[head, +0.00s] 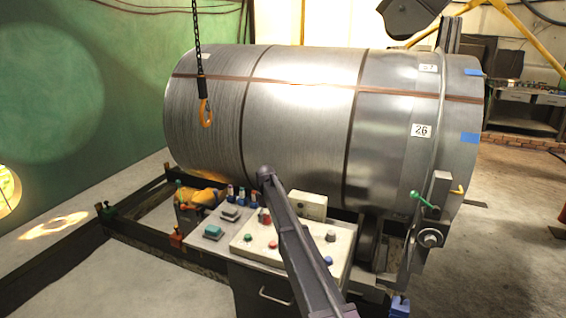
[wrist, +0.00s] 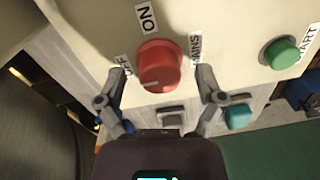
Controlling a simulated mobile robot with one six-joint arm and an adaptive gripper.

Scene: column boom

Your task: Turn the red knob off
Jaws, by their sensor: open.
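The red knob (wrist: 160,65) is on a cream panel (wrist: 90,30) in the wrist view. It is round, with a short pale mark low on its face. The label ON is above it, OFF at its left and MAINS at its right. It also shows in the head view (head: 265,216), close beside my arm. My gripper (wrist: 160,74) is open, with one finger on each side of the knob's lower part. No clear contact shows, and I cannot tell the depth between fingertips and knob. In the head view I cannot make out the gripper.
A green START button (wrist: 282,52) is right of the knob, and a teal button (wrist: 238,116) is lower right. The console (head: 300,240) bears several other controls. A large steel drum (head: 300,120) stands behind it. A hook (head: 206,112) hangs from a chain at left.

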